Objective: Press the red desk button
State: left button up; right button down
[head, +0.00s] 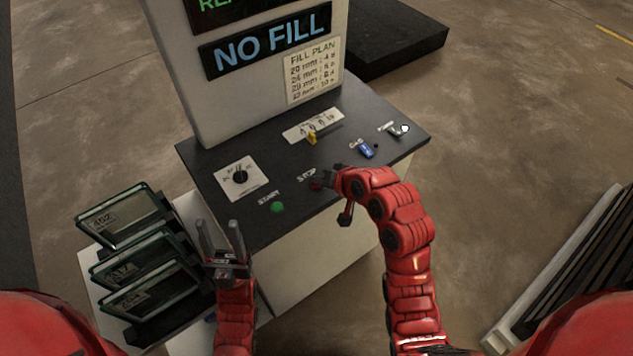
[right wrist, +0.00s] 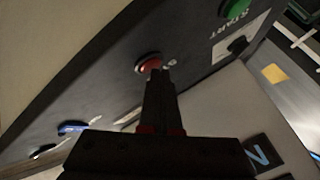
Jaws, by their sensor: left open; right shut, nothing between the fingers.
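The red desk button (head: 316,184) sits on the dark desk panel beside the "STOP" label, partly hidden by my right gripper. My right gripper (head: 325,180) is shut and empty, with its tips at the button. In the right wrist view the red button (right wrist: 148,63) shows just beyond the shut fingertips (right wrist: 159,74); they overlap its lower edge, and I cannot tell whether they touch it. My left gripper (head: 220,238) is open and empty, at the panel's front left edge, left of the green button.
The green START button (head: 278,208) is left of the red one. A black dial (head: 240,177), a yellow lever (head: 311,138), a blue switch (head: 365,150) and a silver switch (head: 399,129) are on the panel. Framed glass plates (head: 137,272) stand in a rack at left.

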aim_at(319, 188)
jog(key=shift+f, duration=0.2)
jog(key=shift+r, duration=0.1)
jog(key=shift+r+p, duration=0.35)
jog(key=shift+r, duration=0.55)
jog(key=shift+r, duration=0.15)
jog(key=shift+r+p, duration=1)
jog(key=shift+r, duration=1.4)
jog(key=shift+s+f, duration=0.1)
